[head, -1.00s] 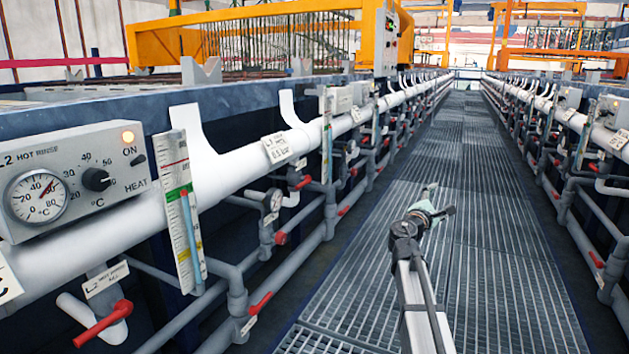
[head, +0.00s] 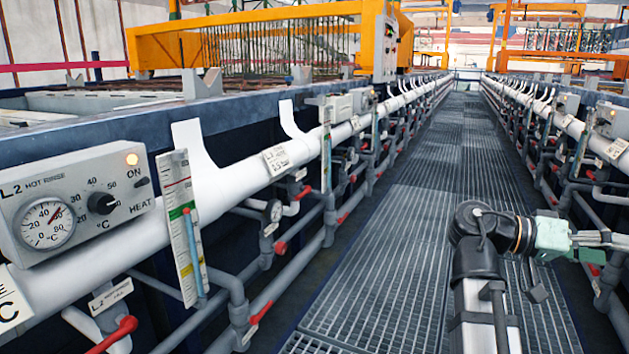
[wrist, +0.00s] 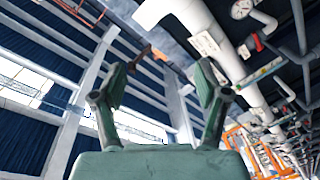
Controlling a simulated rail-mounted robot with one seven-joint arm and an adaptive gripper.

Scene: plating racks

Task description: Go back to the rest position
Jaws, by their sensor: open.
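My gripper (head: 600,239) is at the right of the head view, over the grating walkway and pointing to the right. In the wrist view my gripper (wrist: 161,84) shows two green-padded fingers spread wide apart. Nothing is between them. The wrist view is strongly tilted.
The grating walkway (head: 420,215) runs clear down the middle. On the left are a white pipe (head: 235,180), a hot rinse control box (head: 75,200), a level scale (head: 183,225) and red valve handles (head: 122,332). More pipework (head: 560,125) lines the right.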

